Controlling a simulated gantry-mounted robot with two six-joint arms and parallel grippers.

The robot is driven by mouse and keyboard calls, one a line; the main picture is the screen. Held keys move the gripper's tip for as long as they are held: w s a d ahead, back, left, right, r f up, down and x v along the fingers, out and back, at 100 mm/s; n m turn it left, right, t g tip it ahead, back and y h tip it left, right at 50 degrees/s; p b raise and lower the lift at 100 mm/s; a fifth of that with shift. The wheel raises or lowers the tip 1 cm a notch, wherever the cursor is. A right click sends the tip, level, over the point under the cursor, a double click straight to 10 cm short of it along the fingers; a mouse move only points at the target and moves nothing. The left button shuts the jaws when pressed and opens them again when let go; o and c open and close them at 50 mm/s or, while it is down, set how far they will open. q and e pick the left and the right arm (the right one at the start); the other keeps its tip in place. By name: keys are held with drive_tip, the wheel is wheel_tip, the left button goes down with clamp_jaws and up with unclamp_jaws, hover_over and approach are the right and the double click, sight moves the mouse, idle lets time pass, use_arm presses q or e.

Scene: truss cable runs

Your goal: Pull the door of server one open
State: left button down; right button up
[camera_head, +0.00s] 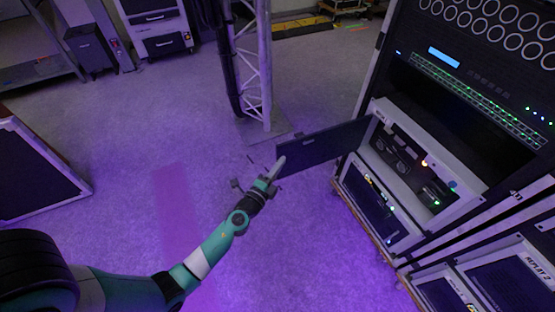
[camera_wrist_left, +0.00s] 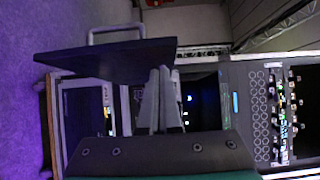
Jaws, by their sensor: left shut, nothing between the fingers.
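The dark door (camera_head: 322,143) of a unit in the right-hand rack stands swung out to the left. Its open bay (camera_head: 410,165) shows dark parts and small lights inside. The unit's label is too small to read. My left gripper (camera_head: 277,169) is shut and empty beside the door's free end, on the near side. In the left wrist view the door (camera_wrist_left: 105,62) is a dark slab with a pale bar handle (camera_wrist_left: 115,31) on its far side. The shut fingers (camera_wrist_left: 160,88) overlap its edge there; I cannot tell whether they touch. My right gripper is not in view.
The black rack (camera_head: 475,90) fills the right side, with a closed lower unit (camera_head: 375,205) under the bay. A white truss post (camera_head: 264,70) with a dark cable stands behind the door. A dark case (camera_head: 35,170) is at left. The floor between is clear.

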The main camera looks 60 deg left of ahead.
use_arm(q)
drive_tip(key=s+a, duration=0.2)
drive_tip(key=s, duration=0.7)
drive_tip(key=shift+s+a, duration=0.15)
drive_tip(key=shift+a, duration=0.1)
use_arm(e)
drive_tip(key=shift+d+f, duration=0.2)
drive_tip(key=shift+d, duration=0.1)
